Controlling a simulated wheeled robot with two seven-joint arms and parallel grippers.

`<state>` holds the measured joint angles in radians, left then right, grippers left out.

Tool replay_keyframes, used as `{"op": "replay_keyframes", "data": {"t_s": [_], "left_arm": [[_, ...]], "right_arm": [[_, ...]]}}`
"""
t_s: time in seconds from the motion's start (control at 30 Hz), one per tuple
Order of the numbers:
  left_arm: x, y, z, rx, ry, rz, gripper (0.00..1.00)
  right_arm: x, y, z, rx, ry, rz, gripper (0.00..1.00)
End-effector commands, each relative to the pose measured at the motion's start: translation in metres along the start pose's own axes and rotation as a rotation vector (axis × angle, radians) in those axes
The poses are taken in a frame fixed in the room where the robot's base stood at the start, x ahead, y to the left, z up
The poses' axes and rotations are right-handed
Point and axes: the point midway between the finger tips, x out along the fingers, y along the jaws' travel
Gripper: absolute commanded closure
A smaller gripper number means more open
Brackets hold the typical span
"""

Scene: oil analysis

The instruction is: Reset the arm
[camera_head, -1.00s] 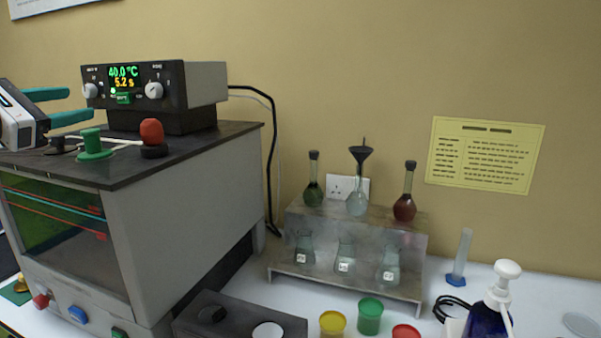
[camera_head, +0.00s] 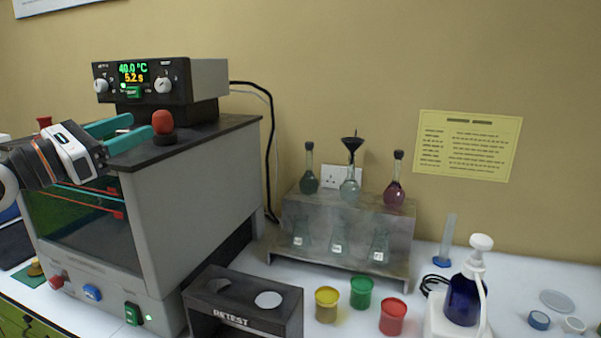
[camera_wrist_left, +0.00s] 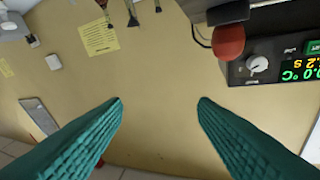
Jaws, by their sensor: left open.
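My left gripper (camera_head: 132,132) comes in from the left in the head view, in front of the top of the grey bath machine (camera_head: 190,190). Its two teal fingers are spread apart with nothing between them. In the left wrist view, the open fingers (camera_wrist_left: 160,108) show with bare wall between them. A red knob (camera_head: 162,122) on a dark base stands on the machine top just beyond the fingertips; it also shows in the left wrist view (camera_wrist_left: 228,42). My right gripper is in neither view.
A controller (camera_head: 160,80) reading 40.0 °C sits on the machine. A metal rack (camera_head: 350,228) with several flasks stands by the wall. A dark RETEST box (camera_head: 245,312), yellow (camera_head: 327,304), green (camera_head: 361,292) and red (camera_head: 392,316) cups, and a blue pump bottle (camera_head: 463,300) are in front.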

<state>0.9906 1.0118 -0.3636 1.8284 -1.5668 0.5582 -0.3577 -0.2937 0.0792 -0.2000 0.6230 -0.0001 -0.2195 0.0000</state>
Motion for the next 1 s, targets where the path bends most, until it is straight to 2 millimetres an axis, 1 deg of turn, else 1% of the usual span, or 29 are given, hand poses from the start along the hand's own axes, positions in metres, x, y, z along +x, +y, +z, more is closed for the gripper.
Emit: {"op": "replay_keyframes", "data": {"t_s": [0.03,0.17,0.2,0.27,0.3,0.37,0.4,0.47,0.5,0.57,0.6,0.67,0.7,0.73,0.77,0.8,0.87,0.9,0.97,1.0], "left_arm": [[0.006,0.014,0.009,-0.07,0.039,0.029,0.47],[0.014,0.045,0.024,-0.306,0.175,0.084,0.47],[0.015,0.055,0.03,-0.403,0.222,0.094,0.47],[0.014,0.067,0.042,-0.58,0.304,0.098,0.47],[0.011,0.073,0.052,-0.713,0.361,0.087,0.47],[0.004,0.077,0.07,-0.924,0.444,0.05,0.47],[-0.003,0.078,0.085,-1.066,0.495,0.009,0.47],[-0.015,0.078,0.112,-1.278,0.564,-0.073,0.47],[-0.025,0.077,0.134,-1.418,0.606,-0.143,0.47],[-0.042,0.079,0.17,-1.62,0.66,-0.27,0.47],[-0.055,0.083,0.197,-1.751,0.689,-0.368,0.47],[-0.076,0.092,0.237,-1.924,0.724,-0.527,0.47],[-0.09,0.101,0.263,-2.025,0.741,-0.637,0.47],[-0.102,0.109,0.281,-2.094,0.748,-0.722,0.47],[-0.113,0.119,0.298,-2.157,0.754,-0.808,0.47],[-0.129,0.133,0.321,-2.237,0.759,-0.928,0.47],[-0.154,0.157,0.351,-2.337,0.757,-1.114,0.47],[-0.17,0.175,0.368,-2.394,0.751,-1.237,0.47],[-0.193,0.202,0.388,-2.46,0.735,-1.414,0.47],[-0.206,0.219,0.399,-2.491,0.722,-1.523,0.47]], "right_arm": [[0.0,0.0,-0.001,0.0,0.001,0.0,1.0],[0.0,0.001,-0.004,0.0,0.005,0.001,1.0],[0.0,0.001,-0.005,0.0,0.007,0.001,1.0],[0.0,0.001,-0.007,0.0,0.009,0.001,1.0],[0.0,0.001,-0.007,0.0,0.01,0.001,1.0],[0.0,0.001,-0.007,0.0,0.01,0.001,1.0],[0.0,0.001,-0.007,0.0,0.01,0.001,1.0],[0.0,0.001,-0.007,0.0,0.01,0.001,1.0],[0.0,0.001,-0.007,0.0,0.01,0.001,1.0],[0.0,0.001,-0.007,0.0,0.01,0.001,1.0],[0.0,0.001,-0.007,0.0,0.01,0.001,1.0],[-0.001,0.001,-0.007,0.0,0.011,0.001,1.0],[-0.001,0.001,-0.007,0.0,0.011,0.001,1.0],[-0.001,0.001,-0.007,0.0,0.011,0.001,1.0],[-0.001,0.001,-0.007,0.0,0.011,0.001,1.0],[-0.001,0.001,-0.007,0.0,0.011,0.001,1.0],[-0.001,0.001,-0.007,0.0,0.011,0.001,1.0],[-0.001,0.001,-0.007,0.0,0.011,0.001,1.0],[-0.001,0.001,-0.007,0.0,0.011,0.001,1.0],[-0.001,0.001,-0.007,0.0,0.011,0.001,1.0]]}}
